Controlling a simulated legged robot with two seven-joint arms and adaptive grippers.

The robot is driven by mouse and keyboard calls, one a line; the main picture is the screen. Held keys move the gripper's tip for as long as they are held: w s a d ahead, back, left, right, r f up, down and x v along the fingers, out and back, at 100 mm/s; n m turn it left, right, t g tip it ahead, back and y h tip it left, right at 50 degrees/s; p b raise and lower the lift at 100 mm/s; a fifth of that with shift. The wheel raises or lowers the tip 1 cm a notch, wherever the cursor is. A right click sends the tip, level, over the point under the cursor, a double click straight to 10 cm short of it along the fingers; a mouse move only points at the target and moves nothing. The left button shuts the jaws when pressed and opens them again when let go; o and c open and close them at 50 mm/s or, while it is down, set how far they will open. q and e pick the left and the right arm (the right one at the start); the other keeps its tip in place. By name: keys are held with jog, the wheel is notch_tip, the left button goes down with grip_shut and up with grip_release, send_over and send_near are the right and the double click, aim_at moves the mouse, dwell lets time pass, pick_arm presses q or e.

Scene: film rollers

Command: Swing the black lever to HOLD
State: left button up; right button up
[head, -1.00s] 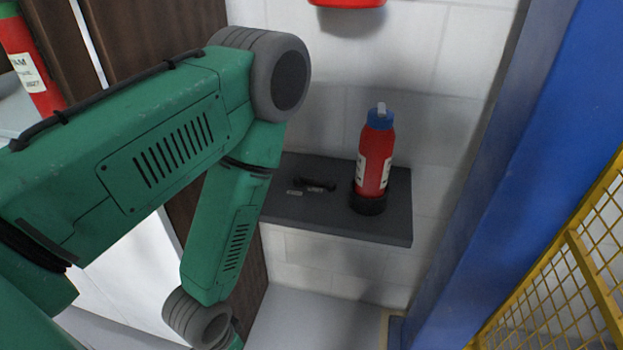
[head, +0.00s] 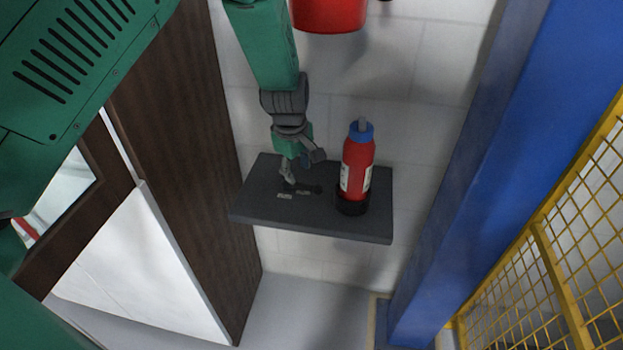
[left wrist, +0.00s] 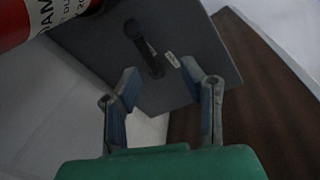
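The black lever (head: 312,189) lies low on top of a dark grey shelf (head: 262,212), partly hidden by my left gripper. Two small pale labels (head: 285,196) sit beside it, too small to read. In the left wrist view the lever (left wrist: 141,38) has a dark knob at its far end and a shaft running toward me, with a pale label (left wrist: 172,59) to its right. My left gripper (head: 302,168) is over the shelf, just above the lever. Its fingers (left wrist: 162,76) are spread on either side of the lever's near end, with nothing between them gripped. My right gripper is not in view.
A red bottle (head: 356,165) with a blue cap stands in a black ring on the shelf, right of the lever and close to my gripper. A red object (head: 328,12) is on the wall above. A blue pillar (head: 480,170) and yellow mesh (head: 545,250) bound the right.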

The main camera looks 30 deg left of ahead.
aim_at(312, 188)
pick_arm(q)
notch_tip(312, 188, up, 3)
jog(key=w+d+n, duration=0.1)
jog(key=w, duration=0.1)
jog(key=w+f, duration=0.1)
jog(key=f, duration=0.3)
jog(key=w+f, duration=0.1)
jog(key=f, duration=0.8)
jog(key=shift+w+d, duration=0.1)
jog(key=shift+w, duration=0.3)
grip_shut()
